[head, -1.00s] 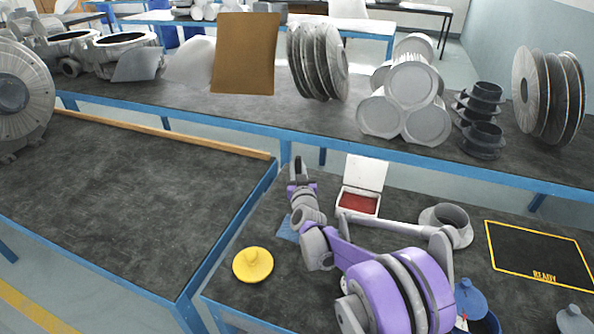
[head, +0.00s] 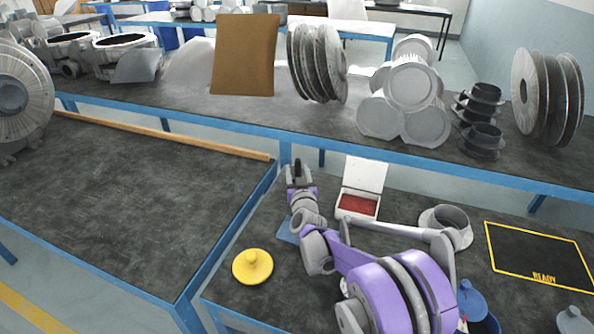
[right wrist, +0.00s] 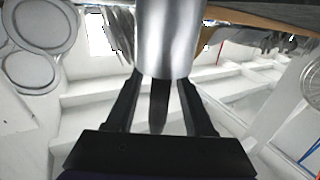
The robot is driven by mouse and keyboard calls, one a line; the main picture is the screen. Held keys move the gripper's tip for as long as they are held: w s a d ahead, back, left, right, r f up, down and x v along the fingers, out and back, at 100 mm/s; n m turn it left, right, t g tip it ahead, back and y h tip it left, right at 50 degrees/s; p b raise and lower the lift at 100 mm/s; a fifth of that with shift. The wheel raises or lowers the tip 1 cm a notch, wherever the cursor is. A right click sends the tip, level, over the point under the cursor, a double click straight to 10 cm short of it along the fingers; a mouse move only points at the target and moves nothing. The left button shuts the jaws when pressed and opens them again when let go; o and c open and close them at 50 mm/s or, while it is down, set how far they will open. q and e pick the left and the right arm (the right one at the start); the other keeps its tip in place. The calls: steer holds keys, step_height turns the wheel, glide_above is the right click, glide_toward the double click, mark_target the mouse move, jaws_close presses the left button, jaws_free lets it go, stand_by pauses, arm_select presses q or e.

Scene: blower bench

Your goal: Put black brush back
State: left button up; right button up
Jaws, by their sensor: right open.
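My right gripper (head: 297,170) is over the back left part of the near right bench, its fingers spread apart. A small dark thing (head: 297,165) shows between the fingers; it may be the black brush, but it is too small to tell. In the right wrist view the two black fingers (right wrist: 160,105) stand apart. A slim dark piece (right wrist: 158,112) lies between them without clear contact on either side, below a shiny silver cylinder (right wrist: 168,38). Whether these belong to the brush or its holder I cannot tell. My left gripper is out of view.
A white open box with a red inside (head: 360,204), a grey flanged ring (head: 462,236), a yellow knobbed disc (head: 252,267), a blue conical piece (head: 471,302) and a black mat marked READY (head: 540,250) are on the right bench. The left bench (head: 120,200) is mostly clear.

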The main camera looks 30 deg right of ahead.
steer(key=v, duration=1.1)
steer(key=shift+s+a, duration=0.2)
